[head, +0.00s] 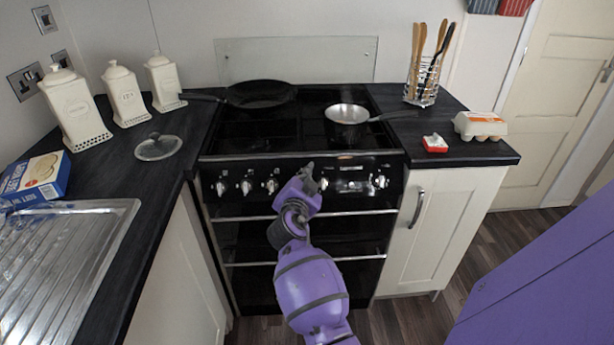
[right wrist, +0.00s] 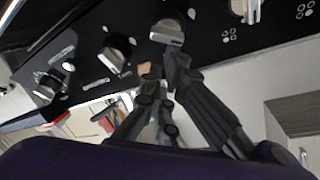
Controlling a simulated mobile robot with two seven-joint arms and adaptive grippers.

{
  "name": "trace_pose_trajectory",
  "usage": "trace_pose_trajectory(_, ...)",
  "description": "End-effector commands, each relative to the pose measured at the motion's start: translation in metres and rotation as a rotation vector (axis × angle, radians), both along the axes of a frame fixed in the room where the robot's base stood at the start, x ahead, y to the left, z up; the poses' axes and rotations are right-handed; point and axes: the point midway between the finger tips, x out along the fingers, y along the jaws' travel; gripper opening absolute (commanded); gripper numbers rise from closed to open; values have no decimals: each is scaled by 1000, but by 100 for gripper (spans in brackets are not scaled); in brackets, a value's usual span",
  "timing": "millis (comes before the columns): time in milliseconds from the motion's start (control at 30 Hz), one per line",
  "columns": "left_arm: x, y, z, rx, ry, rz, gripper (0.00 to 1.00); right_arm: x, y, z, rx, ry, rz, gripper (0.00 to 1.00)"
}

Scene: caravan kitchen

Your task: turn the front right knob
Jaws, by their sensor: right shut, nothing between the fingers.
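The black oven front has a row of silver knobs; the left one (head: 220,188) and another (head: 271,186) show clearly in the head view, and one knob (head: 322,184) shows just right of my right gripper (head: 309,170). The gripper hides part of the row. In the right wrist view the dark fingers (right wrist: 165,70) are shut and empty, with their tips just below a silver knob (right wrist: 167,32). I cannot tell whether they touch it. Another knob (right wrist: 118,50) sits to its left. My left gripper is not in view.
A frying pan (head: 260,95) and a saucepan (head: 347,116) stand on the hob (head: 300,146). Oven door handles (head: 345,213) run below the knobs. The right counter holds an egg carton (head: 481,125) and utensil holder (head: 421,92). A purple panel fills the lower right.

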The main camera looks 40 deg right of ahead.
Motion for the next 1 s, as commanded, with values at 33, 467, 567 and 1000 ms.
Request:
trace_pose_trajectory(33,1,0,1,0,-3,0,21,0,0,1,0,-1,1,0)
trace_pose_trajectory(467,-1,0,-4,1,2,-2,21,1,3,-2,-40,25,23,0)
trace_pose_trajectory(567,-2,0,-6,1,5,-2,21,1,4,-3,-52,34,31,0)
trace_pose_trajectory(1000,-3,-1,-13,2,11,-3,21,6,14,-6,-238,154,137,0)
